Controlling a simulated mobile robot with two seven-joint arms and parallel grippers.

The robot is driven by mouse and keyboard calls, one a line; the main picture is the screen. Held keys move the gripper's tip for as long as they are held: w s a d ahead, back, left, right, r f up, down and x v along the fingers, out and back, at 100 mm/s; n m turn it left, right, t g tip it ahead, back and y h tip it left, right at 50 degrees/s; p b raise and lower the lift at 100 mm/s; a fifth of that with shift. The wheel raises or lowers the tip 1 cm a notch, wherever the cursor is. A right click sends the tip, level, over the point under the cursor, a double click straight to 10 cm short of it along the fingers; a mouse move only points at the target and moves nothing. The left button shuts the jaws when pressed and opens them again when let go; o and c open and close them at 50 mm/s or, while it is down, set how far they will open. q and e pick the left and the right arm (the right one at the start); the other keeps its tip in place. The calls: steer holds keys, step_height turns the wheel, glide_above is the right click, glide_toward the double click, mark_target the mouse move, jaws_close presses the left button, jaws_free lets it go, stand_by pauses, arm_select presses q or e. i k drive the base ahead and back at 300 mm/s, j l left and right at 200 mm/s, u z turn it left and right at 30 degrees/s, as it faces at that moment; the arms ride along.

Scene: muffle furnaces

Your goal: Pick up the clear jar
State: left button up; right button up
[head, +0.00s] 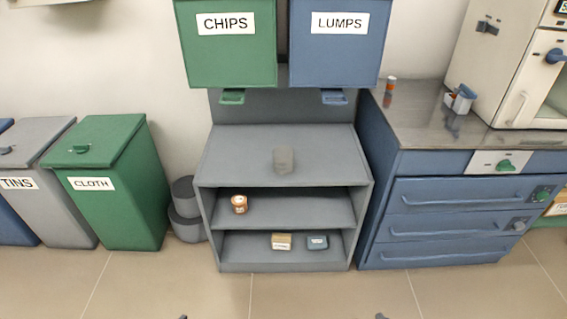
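A small grey, see-through-looking jar (284,160) stands upright on the top of the grey shelf unit (230,150), near its middle; it looks like the clear jar. Only small dark tips show at the bottom edge of the view, seemingly my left gripper (183,317) and my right gripper (381,316). Both are far in front of and below the jar, apart from it. The rest of both grippers is out of frame, so their opening is hidden.
A brown-and-white jar (239,204) stands on the middle shelf. A tan box (281,241) and a teal box (317,242) lie below. The CHIPS bin (226,60) and LUMPS bin (335,60) hang above. A blue drawer cabinet (450,195) adjoins right. The floor in front is clear.

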mark_target(282, 156)
steer(key=i+j, duration=0.45)
steer(key=j, duration=0.25)
steer(key=i+j+z, duration=0.1)
steer(key=i+j, duration=0.15)
steer(key=j, duration=0.1)
